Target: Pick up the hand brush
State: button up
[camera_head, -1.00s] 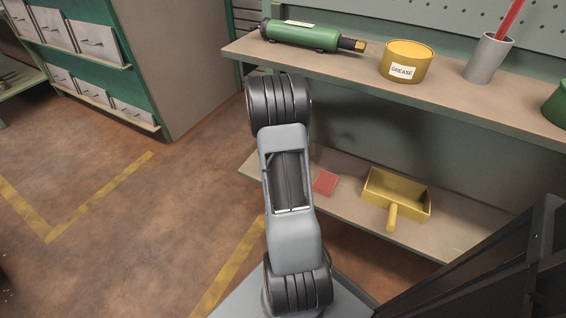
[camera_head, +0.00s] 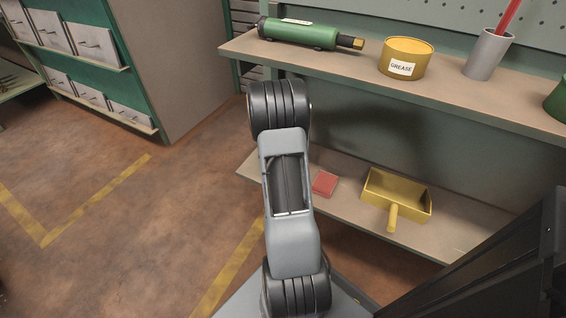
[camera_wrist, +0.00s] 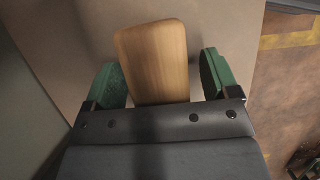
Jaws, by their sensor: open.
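In the wrist view a light wooden piece with rounded corners, which looks like part of the hand brush (camera_wrist: 155,50), lies over a grey-beige surface. My gripper (camera_wrist: 160,78) is open, with one green finger on each side of the wood. The bristles do not show. In the head view I see neither the brush nor my gripper; my own arm covers part of the shelves.
The upper shelf holds a green cylindrical tool (camera_head: 305,34), a yellow grease tin (camera_head: 406,59) and a grey cup (camera_head: 488,55). The lower shelf holds a red block (camera_head: 325,184) and a yellow dustpan (camera_head: 398,190). A drawer cabinet (camera_head: 160,60) stands left; the floor between is clear.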

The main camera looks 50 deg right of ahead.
jog(key=shift+f, duration=0.15)
jog(key=shift+c, duration=0.5)
jog(key=c, duration=1)
notch_tip(320, 180, up, 5)
jog(key=shift+s+a+f+p, duration=0.15)
jog(key=shift+p, duration=0.75)
jog(key=shift+s+a+r+p, duration=0.85)
jog(key=shift+s+a+r, duration=0.5)
jog(key=shift+a, duration=0.55)
jog(key=shift+s+a+r+p, duration=0.85)
jog(key=shift+s+a+r, duration=0.3)
jog(key=shift+a+r, duration=0.6)
jog(key=shift+s+a+r+p, duration=0.85)
jog(key=shift+s+a+r, duration=0.4)
jog(key=shift+a, duration=0.8)
